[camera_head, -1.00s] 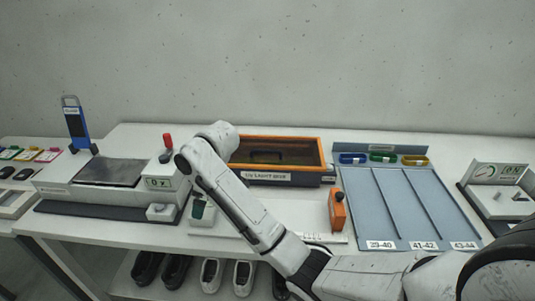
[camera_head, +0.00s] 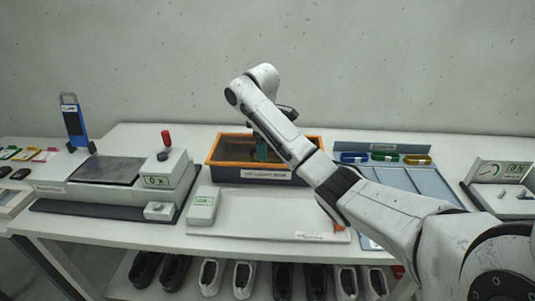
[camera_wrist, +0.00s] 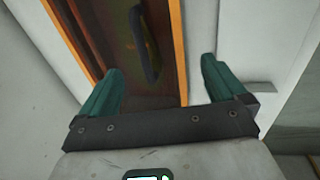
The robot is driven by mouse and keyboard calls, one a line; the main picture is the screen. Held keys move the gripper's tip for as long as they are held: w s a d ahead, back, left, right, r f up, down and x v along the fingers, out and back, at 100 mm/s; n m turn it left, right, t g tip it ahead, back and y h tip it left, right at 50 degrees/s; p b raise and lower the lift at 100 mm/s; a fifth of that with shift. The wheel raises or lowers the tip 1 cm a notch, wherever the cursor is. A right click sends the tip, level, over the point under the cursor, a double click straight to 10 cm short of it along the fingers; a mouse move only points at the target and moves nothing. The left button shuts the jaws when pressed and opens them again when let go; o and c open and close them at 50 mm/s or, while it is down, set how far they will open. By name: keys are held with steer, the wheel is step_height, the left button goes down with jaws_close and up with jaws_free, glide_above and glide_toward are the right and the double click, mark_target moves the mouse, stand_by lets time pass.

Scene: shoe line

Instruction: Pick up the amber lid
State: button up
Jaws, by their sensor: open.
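The amber lid (camera_head: 232,149) lies on the dark box labelled as a light box, a brown see-through panel inside an orange frame. In the wrist view the lid (camera_wrist: 112,38) shows its dark bar handle (camera_wrist: 146,42) running lengthwise. My gripper (camera_head: 263,152) hangs over the lid, with my arm covering the lid's right part. In the wrist view my gripper (camera_wrist: 162,84) has its two teal fingers wide apart and nothing between them. The handle lies beyond the fingertips, roughly between them in the picture. The gap to the lid cannot be judged.
A grey press-like machine (camera_head: 128,185) with a red-topped lever stands left of the box, and a small pale device (camera_head: 202,206) sits before it. A blue-grey sorting tray (camera_head: 395,178) with coloured clips lies right. A white board (camera_head: 260,220) in front is mostly clear.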

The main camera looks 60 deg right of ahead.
steer(key=shift+w+d+f+p, duration=0.15)
steer(key=shift+f+p, duration=0.15)
steer(key=shift+f, duration=1.25)
steer(key=shift+w+d+f+p, duration=0.15)
steer(key=shift+f+p, duration=0.1)
steer(key=shift+f, duration=1.25)
steer(key=shift+c, duration=0.3)
jaws_close()
